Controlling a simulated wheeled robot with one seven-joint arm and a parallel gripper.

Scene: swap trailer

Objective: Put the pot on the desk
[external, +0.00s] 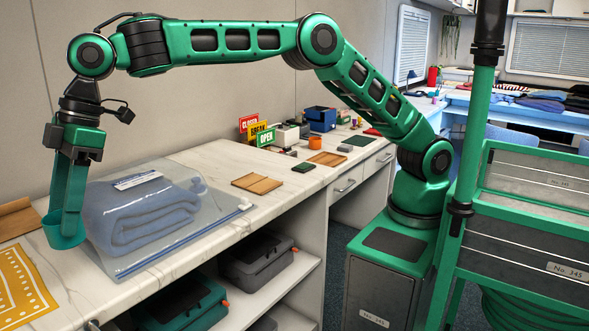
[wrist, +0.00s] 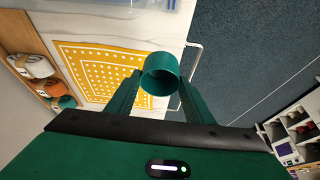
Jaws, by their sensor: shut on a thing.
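A teal pot (external: 63,232) is in my gripper (external: 68,210), which points down at the far left of the external view. In the wrist view the pot (wrist: 161,76) sits between the two green fingers of my gripper (wrist: 158,92). The fingers are shut on it. It is held near the front edge of the white marble-topped counter (external: 225,225); its exact height is hard to tell. A blue-topped desk (external: 508,113) stands at the back right of the external view.
A clear bag (external: 165,215) with a folded blue towel lies just right of the pot. A yellow patterned cloth (external: 22,285) lies at the left. The wrist view shows a wooden rack with white, orange (wrist: 52,88) and green pots. Signs and boxes stand farther along the counter.

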